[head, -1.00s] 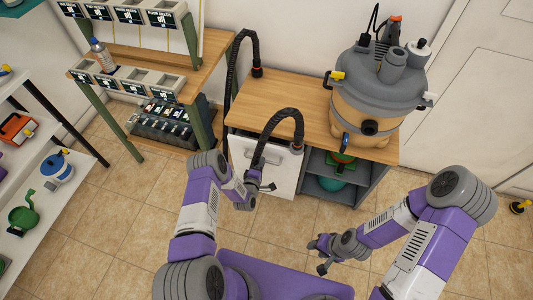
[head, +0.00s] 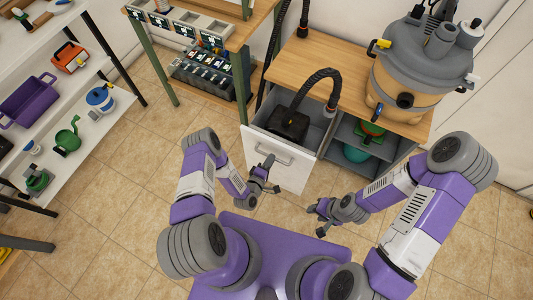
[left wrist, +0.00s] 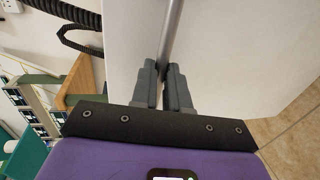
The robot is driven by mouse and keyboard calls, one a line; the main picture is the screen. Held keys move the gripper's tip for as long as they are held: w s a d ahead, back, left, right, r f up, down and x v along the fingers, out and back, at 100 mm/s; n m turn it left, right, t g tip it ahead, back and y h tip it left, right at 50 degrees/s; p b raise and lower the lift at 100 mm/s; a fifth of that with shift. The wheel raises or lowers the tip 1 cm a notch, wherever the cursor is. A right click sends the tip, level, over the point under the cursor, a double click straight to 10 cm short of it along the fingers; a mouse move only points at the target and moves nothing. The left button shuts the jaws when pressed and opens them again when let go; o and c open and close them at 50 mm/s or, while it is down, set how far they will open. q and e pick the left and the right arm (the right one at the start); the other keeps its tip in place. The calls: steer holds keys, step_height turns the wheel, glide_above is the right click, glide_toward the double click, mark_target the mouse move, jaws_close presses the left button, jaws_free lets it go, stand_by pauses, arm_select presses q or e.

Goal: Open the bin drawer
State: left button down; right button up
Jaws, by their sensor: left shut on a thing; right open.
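The bin drawer (head: 285,160) is pulled out from the cabinet under the wooden top. Its white front faces me, and a black hose end lies inside it. Its bar handle (left wrist: 174,30) runs between the fingers of my left gripper (left wrist: 167,85) in the left wrist view. In the head view my left gripper (head: 268,178) is at the upper part of the drawer front, shut on the handle. My right gripper (head: 318,212) is open and empty, low above the floor to the right of the drawer.
A vacuum (head: 415,75) stands on the wooden top (head: 322,65), its black hose (head: 318,78) reaching into the drawer. Open shelves (head: 365,150) hold a green and a teal item right of the drawer. Shelving (head: 100,130) stands at the left. Tiled floor (head: 130,200) is clear.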

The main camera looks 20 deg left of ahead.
arm_select(q)
steer(key=shift+s, duration=0.45)
steer(key=c, duration=1.1)
jaws_free()
steer(key=shift+s+a, duration=0.1)
steer(key=p+v, duration=0.2)
steer(key=v, duration=0.5)
steer(key=shift+s, duration=0.25)
